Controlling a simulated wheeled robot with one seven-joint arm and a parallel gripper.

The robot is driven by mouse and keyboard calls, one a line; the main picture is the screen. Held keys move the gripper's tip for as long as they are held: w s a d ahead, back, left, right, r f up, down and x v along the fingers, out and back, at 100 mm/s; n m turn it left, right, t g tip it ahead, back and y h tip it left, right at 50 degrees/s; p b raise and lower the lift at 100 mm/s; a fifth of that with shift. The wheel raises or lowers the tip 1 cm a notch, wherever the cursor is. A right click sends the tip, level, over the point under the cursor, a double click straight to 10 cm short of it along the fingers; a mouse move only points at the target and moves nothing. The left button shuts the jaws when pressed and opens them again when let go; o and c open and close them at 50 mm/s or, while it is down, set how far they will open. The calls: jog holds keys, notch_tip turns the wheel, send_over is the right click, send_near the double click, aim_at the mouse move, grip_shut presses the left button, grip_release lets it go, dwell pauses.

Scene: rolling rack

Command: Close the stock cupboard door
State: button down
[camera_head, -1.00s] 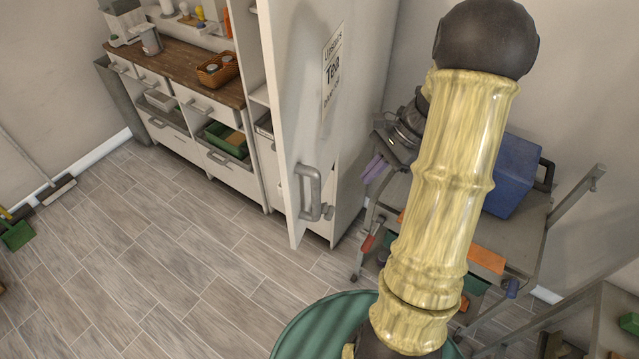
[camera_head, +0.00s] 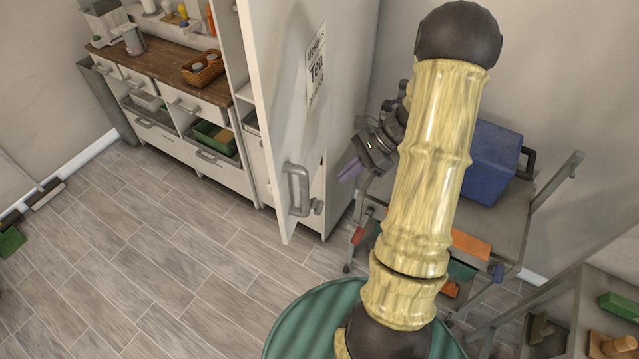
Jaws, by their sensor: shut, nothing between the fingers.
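The stock cupboard (camera_head: 349,95) is a tall white cabinet against the back wall. Its door (camera_head: 274,110) stands open, swung out toward me, with a grey bar handle (camera_head: 297,190) low on its face and a small knob beside it. A printed sign is on the door or side panel. Shelves show in the gap left of the door. My gripper (camera_head: 350,170), with purple fingers, is shut and empty. In the picture it is to the right of the door and handle, apart from the handle. My yellow arm hides part of the scene behind it.
A grey cart (camera_head: 500,225) with a blue box (camera_head: 493,165) stands right of the cupboard, close behind my arm. A drawer counter (camera_head: 170,75) with a basket (camera_head: 203,70) is at the left. A bench edge is at lower right.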

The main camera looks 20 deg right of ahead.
jog(key=a+f+p, duration=0.3)
jog(key=a, duration=0.4)
jog(key=shift+w, duration=0.35)
jog(key=shift+w+a, duration=0.1)
